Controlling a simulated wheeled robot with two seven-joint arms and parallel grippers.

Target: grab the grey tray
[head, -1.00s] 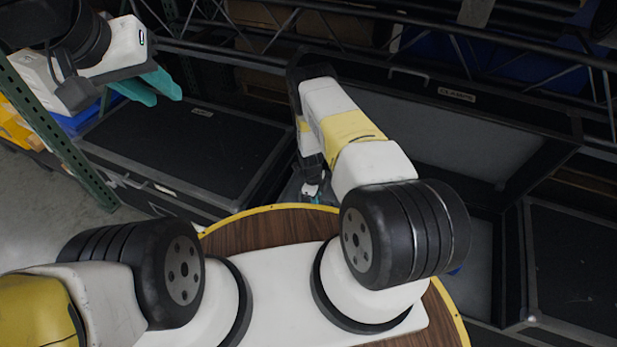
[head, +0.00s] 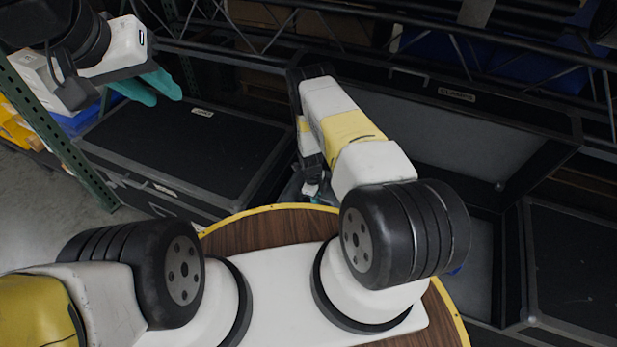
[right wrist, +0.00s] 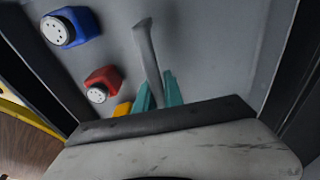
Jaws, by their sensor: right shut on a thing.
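The grey tray (right wrist: 205,55) fills most of the right wrist view as a flat grey surface, with a slim raised grey bar (right wrist: 149,62) on it. I cannot tell for certain that the bar is part of the tray. My right gripper (right wrist: 160,92) has its teal fingers at the near end of this bar, shut on it. In the head view my right gripper is mostly hidden below its arm. My left gripper (head: 146,88) is at the upper left, open and empty, above a closed black case (head: 195,155).
A blue item (right wrist: 72,27), a red item (right wrist: 102,84) and a small yellow item (right wrist: 122,109) lie left of the bar. An open black case (head: 470,130) stands at right. A green rack post (head: 60,140) and a dark truss (head: 400,45) border the space.

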